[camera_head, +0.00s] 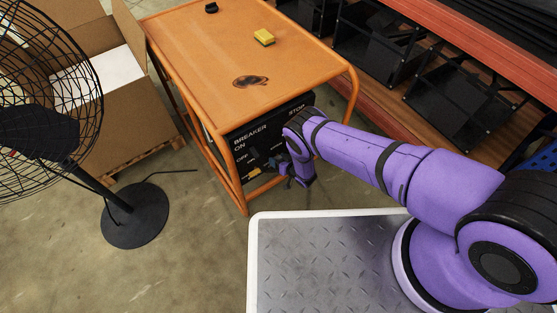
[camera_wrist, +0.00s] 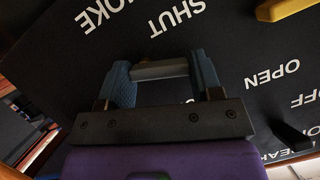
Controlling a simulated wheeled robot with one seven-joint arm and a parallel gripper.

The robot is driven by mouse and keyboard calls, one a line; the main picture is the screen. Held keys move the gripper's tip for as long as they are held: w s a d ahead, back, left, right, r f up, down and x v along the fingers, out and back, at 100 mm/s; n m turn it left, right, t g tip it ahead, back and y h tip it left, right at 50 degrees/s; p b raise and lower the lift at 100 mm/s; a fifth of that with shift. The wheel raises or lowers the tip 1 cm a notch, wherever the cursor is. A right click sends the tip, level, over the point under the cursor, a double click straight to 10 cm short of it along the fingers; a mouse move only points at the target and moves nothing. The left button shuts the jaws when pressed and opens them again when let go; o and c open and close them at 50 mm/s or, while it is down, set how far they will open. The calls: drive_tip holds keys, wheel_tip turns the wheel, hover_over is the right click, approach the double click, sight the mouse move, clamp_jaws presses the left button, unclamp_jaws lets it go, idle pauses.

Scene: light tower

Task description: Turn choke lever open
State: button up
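The black control panel (camera_head: 262,140) is on the front of the orange-framed unit. In the wrist view it carries the words CHOKE, SHUT and OPEN. A grey bar-shaped lever (camera_wrist: 160,70), apparently the choke lever, lies below SHUT, with OPEN off to its right. My gripper (camera_wrist: 162,78) is at the panel, its two blue fingers standing well apart at either end of this bar. I cannot tell whether the fingers touch it. In the head view my gripper (camera_head: 285,170) is small and partly hides the panel's lower part.
A yellow lever (camera_wrist: 285,8) and a black lever (camera_wrist: 292,138) are on the same panel, right of my gripper. A yellow sponge-like block (camera_head: 264,37) lies on the orange top (camera_head: 215,50). A fan (camera_head: 135,218) and a cardboard box (camera_head: 125,115) stand left; shelving (camera_head: 420,125) is right.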

drive_tip(key=shift+c, duration=1.1)
drive_tip(key=m, duration=0.1)
drive_tip(key=m+y, duration=0.1)
drive_tip(key=shift+w+d+r+m+g+y, duration=0.2)
drive_tip(key=shift+d+m+g+y, duration=0.1)
drive_tip(key=shift+m+y, duration=0.8)
drive_tip(key=shift+m, duration=0.5)
drive_tip(key=shift+d+g, duration=0.1)
drive_tip(key=shift+g, duration=0.2)
drive_tip(key=o, duration=0.9)
drive_tip(key=shift+d+r, duration=0.1)
